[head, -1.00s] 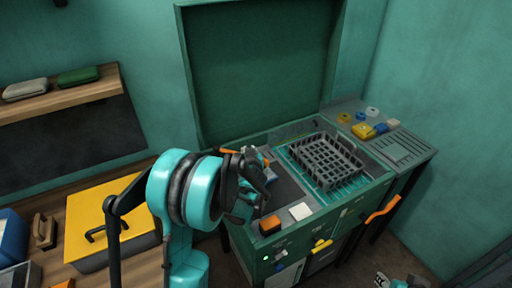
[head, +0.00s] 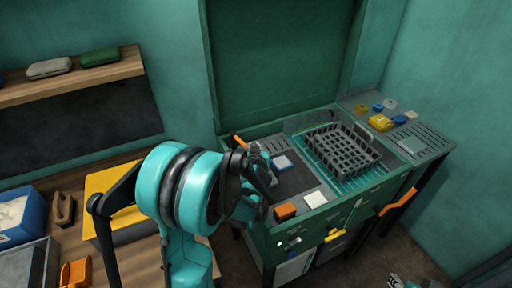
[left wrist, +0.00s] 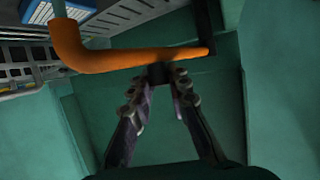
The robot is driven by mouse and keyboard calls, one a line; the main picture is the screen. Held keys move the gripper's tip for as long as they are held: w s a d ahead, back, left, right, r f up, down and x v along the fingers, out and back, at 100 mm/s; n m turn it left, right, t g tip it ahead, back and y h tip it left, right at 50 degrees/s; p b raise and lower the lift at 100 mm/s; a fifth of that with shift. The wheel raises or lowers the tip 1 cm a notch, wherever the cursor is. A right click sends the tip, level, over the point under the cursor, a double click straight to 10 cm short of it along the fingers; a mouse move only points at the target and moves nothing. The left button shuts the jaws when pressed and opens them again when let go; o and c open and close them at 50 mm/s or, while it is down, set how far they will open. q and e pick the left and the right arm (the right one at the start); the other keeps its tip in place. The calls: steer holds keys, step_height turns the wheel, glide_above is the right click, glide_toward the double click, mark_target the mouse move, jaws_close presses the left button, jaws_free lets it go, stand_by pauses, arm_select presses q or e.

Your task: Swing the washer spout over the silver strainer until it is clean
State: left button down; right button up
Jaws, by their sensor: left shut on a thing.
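The orange bent pipe, which looks like the washer spout (left wrist: 120,59), crosses the left wrist view, with its elbow at the left. My left gripper (left wrist: 160,73) is shut on it, its fingertips meeting at a dark piece at the pipe's lower edge. In the head view the spout's orange end (head: 239,142) shows beside my left gripper (head: 262,178) at the washer's left rim; the rest is hidden. A grey slatted basket (head: 344,150) stands in the washer basin. I cannot make out a separate silver strainer. Part of my right gripper (head: 395,281) shows at the bottom edge, its jaws unclear.
The green washer (head: 322,225) has its lid (head: 280,65) raised. An orange block (head: 285,211) and a white block (head: 315,199) sit on its front rim. A side shelf (head: 428,145) holds small items. A yellow case (head: 110,182) stands on the bench at the left.

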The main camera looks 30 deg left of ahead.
arm_select(q)
steer(key=c, duration=1.5)
jaws_free()
steer(key=shift+s+d, duration=0.1)
steer(key=shift+s, duration=0.05)
steer(key=v, duration=1.1)
steer(key=shift+s+d+r, duration=0.15)
steer(key=shift+s+r, duration=0.1)
steer(key=s+d+m+h, duration=0.1)
steer(key=s+d, duration=0.1)
steer(key=s+d+m+g+h, duration=0.1)
steer(key=s+d, duration=0.1)
steer(key=s, duration=0.1)
steer(key=s+d+f+m+g+h, duration=0.1)
steer(key=s+d, duration=0.1)
steer(key=shift+s+f, duration=0.1)
steer(key=shift+s, duration=0.1)
steer(key=s+d+m+h, duration=0.1)
steer(key=s+d, duration=0.1)
steer(key=s+d+m+g+h, duration=0.1)
steer(key=s+d+h, duration=0.1)
steer(key=s+d, duration=0.1)
steer(key=s+d+m+g+h, duration=0.1)
steer(key=s+d, duration=0.1)
steer(key=d, duration=0.1)
steer(key=shift+s+d+f+m, duration=0.1)
steer(key=shift+s+f+m, duration=0.2)
steer(key=shift+s+f, duration=0.1)
